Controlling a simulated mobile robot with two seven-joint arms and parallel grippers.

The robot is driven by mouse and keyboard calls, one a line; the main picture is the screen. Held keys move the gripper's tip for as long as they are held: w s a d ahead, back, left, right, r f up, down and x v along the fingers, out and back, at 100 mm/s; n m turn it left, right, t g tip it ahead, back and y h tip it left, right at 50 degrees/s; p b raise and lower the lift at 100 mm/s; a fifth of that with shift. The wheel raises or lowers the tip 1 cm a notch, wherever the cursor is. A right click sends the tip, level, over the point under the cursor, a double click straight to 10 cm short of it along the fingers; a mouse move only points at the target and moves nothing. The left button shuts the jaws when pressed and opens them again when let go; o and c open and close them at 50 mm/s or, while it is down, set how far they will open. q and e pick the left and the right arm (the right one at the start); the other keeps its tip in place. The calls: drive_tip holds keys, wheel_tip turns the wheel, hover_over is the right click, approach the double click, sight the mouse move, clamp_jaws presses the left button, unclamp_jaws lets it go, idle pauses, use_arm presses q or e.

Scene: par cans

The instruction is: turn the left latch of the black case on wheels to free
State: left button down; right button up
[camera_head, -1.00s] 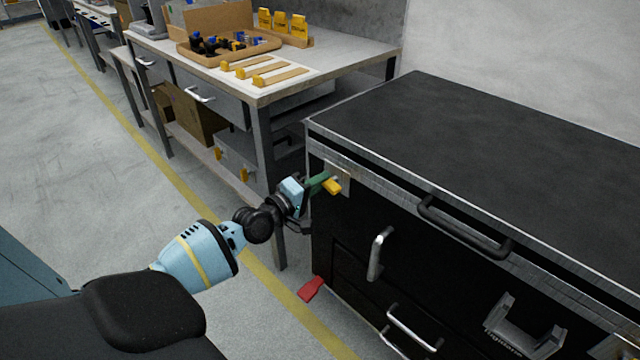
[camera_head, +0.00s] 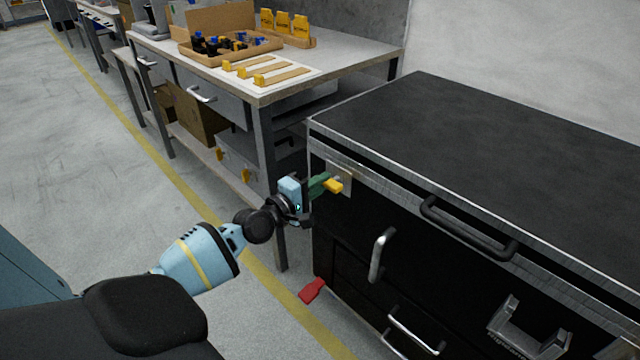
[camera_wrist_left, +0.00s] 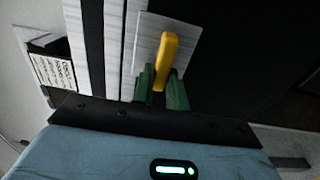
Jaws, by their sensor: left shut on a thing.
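The black case (camera_head: 480,130) stands at the right of the head view, its top edged in metal. Its left latch is a yellow lever (camera_head: 333,186) on a metal plate (camera_head: 345,176) near the left end of the front. My left gripper (camera_head: 321,186), with green fingers, is shut on the latch. In the left wrist view the yellow latch (camera_wrist_left: 166,58) stands between the green fingers (camera_wrist_left: 162,88), slightly tilted against the plate (camera_wrist_left: 146,44). The fingers partly hide its near end. My right gripper is in neither view.
A black bar handle (camera_head: 468,229) and a silver handle (camera_head: 381,254) stick out of the case front. A red pedal-like piece (camera_head: 312,290) sits low at its left corner. A workbench (camera_head: 345,62) with trays stands behind; the floor at left is clear.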

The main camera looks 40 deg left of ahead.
use_arm(q)
drive_tip(key=c, duration=1.5)
unclamp_jaws()
drive_tip(key=shift+o, duration=0.5)
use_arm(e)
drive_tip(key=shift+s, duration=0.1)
use_arm(q)
drive_tip(key=shift+s, duration=0.1)
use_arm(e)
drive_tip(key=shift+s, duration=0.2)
use_arm(q)
drive_tip(key=s+p, duration=0.1)
drive_tip(key=s, duration=0.6)
drive_tip(key=shift+s+a, duration=0.3)
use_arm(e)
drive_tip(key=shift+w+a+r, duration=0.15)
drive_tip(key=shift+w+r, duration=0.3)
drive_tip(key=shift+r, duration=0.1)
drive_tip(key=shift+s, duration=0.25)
